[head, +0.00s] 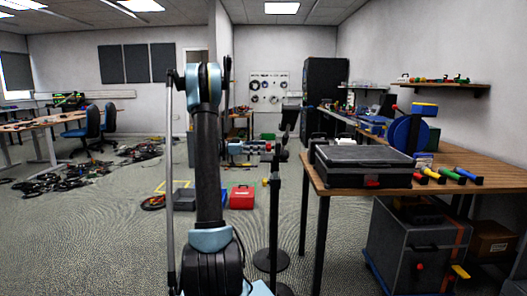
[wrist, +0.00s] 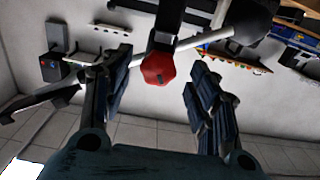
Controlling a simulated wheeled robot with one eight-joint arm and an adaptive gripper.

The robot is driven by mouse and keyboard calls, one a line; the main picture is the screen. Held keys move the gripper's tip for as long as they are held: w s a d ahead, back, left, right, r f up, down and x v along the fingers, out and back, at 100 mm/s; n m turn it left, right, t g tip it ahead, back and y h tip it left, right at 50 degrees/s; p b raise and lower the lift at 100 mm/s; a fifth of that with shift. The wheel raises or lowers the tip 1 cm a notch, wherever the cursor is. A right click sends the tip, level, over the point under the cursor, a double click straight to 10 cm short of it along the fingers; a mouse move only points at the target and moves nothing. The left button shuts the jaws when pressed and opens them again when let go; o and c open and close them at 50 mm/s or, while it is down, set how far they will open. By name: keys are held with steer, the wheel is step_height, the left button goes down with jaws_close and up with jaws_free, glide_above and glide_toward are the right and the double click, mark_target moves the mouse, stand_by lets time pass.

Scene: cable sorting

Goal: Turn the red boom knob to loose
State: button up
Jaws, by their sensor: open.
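The red boom knob (wrist: 158,69) is a faceted red knob with a dark mark on its face. It sits on a dark clamp block (wrist: 163,42) beside a pale boom rod (wrist: 205,42) in the wrist view. My gripper (wrist: 161,82) is open, with one finger left and one right of the knob. Neither finger visibly touches it; the exact depth gap is hard to tell. In the head view my gripper (head: 262,148) is small, by the top of a black stand (head: 275,205); the knob is hard to make out there.
A wooden table (head: 465,165) with a black case (head: 362,163) stands right of the stand. A red toolbox (head: 242,197) and grey boxes lie on the floor behind. Tangled cables (head: 75,175) cover the left floor. The carpet at front left is clear.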

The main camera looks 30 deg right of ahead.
steer(key=shift+x, duration=1.05)
steer(key=c, duration=1.1)
steer(key=n, duration=1.2)
steer(key=shift+r, duration=0.1)
